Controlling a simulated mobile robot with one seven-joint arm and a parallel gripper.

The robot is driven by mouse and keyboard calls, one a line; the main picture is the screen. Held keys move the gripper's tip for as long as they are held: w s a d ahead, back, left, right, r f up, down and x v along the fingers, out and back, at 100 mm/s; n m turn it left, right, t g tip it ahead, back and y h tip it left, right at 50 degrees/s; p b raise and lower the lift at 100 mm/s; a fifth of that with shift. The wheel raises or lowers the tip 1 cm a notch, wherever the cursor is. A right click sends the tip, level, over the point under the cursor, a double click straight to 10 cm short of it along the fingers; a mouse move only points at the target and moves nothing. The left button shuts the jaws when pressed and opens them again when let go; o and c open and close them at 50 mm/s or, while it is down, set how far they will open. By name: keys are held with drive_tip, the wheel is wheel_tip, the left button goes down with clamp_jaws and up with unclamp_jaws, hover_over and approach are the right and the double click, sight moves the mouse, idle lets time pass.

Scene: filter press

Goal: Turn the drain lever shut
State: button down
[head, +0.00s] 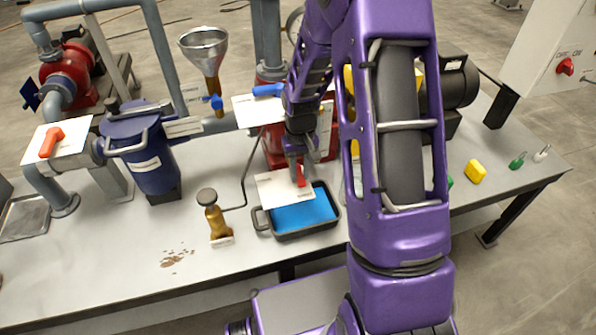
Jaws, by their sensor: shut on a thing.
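A small red lever (301,177) stands on a white plate (277,190) above a dark-rimmed tray (289,234) holding blue liquid. It appears to be the drain lever, though its label cannot be read here. My gripper (299,165) points down at this lever and is shut on it, with the fingers around its upper part. My purple arm hides part of the area behind and to the right. The exact angle of the lever is hard to tell.
An orange-red lever (51,142) sits on a white plate at the left, beside a blue filter housing (150,160). A blue lever (268,90), a funnel (205,50) and a brass fitting (215,220) stand nearby. A brown spill (175,258) lies on the bench; the front left is mostly clear.

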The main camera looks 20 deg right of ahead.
sight(300, 176)
idle(0.4)
drive_tip(key=c, duration=0.7)
unclamp_jaws()
wheel_tip(300, 176, up, 17)
drive_tip(key=p, duration=0.2)
drive_tip(key=shift+r+p, duration=0.2)
drive_tip(key=shift+p, duration=0.15)
